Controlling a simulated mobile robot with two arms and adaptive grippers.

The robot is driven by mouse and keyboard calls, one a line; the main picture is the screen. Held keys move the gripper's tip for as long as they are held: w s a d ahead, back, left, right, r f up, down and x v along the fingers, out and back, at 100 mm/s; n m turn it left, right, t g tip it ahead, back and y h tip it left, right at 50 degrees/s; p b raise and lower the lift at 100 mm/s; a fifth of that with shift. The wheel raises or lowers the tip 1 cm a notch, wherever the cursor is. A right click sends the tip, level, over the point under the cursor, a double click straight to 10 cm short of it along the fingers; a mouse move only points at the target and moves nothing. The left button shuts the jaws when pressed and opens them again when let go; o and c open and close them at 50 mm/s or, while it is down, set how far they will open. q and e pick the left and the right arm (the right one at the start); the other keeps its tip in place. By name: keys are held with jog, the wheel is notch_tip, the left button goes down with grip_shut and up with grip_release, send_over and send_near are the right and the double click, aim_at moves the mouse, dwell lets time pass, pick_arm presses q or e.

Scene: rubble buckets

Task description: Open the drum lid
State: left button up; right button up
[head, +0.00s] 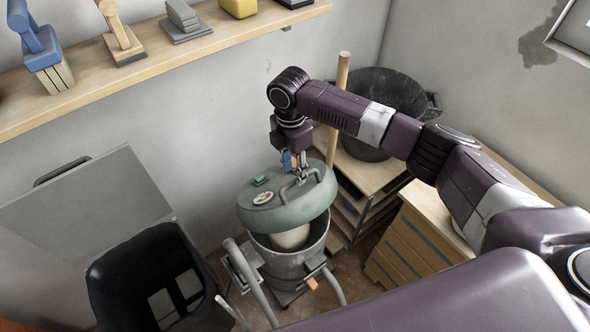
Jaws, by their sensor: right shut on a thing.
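The drum lid (265,218) is a grey-green dome with a round sticker and a small green block on top. It is tilted up above the grey metal drum (292,264), leaving a gap at the front. A pale rounded thing (290,237) shows inside the drum through this gap. My right gripper (296,168) reaches down from above and is shut on the curved lid handle (291,188). Whether the lid's far edge touches the drum is hidden. My left gripper is not in view.
A black bin (140,285) with its grey lid (85,205) raised stands at left. A wall shelf (140,70) holds tools above. Behind the drum are a dark bucket (365,145) and a wooden post (338,105); a wooden cabinet (415,245) stands right.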

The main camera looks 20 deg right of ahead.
jog(key=shift+s, duration=0.1)
dwell(0.5)
jog(key=shift+r, duration=0.15)
notch_tip(320, 180, up, 12)
jog(key=shift+w, duration=0.25)
jog(key=shift+a, duration=0.1)
